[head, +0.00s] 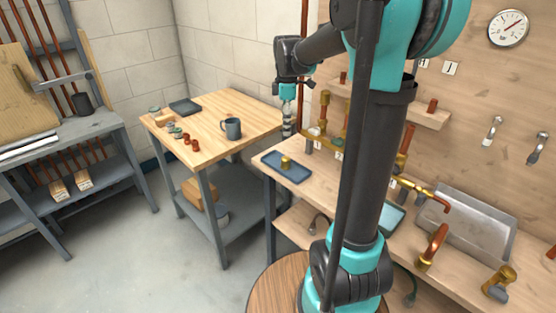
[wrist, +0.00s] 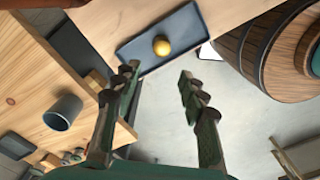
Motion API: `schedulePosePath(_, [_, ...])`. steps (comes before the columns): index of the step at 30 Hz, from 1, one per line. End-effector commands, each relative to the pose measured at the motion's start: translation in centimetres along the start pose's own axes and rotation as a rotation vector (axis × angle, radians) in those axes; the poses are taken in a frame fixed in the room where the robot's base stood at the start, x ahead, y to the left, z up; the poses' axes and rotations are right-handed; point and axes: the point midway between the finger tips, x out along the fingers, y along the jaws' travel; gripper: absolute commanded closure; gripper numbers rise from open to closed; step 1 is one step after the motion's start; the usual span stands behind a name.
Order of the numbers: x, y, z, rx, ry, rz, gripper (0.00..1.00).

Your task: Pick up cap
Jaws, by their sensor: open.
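A small round brass cap (head: 286,162) sits on a shallow dark blue-grey tray (head: 300,174) at the left end of the wooden workbench. In the wrist view the cap (wrist: 161,47) shows as a gold dome on the tray (wrist: 190,24), beyond my fingertips and between their lines. My gripper (wrist: 158,79) is open and empty, with its two fingers spread wide. In the head view my gripper (head: 288,127) hangs above and behind the tray, apart from the cap; its fingers are small there and partly hard to make out.
A second wooden table (head: 217,125) at left holds a grey mug (head: 232,128), copper fittings (head: 190,139) and a dark tray (head: 185,107). Brass and copper pipework (head: 425,190) stands on the bench to the right. A barrel (wrist: 268,50) shows in the wrist view.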

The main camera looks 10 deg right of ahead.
Motion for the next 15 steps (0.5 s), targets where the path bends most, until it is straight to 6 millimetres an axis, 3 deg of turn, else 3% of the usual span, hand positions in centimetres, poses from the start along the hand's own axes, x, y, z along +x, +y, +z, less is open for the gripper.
schedulePosePath(9, [6.4,0.1,0.0,0.002,0.000,0.001,0.58])
schedulePosePath(15, [9.1,0.0,0.0,0.003,0.000,0.001,0.58])
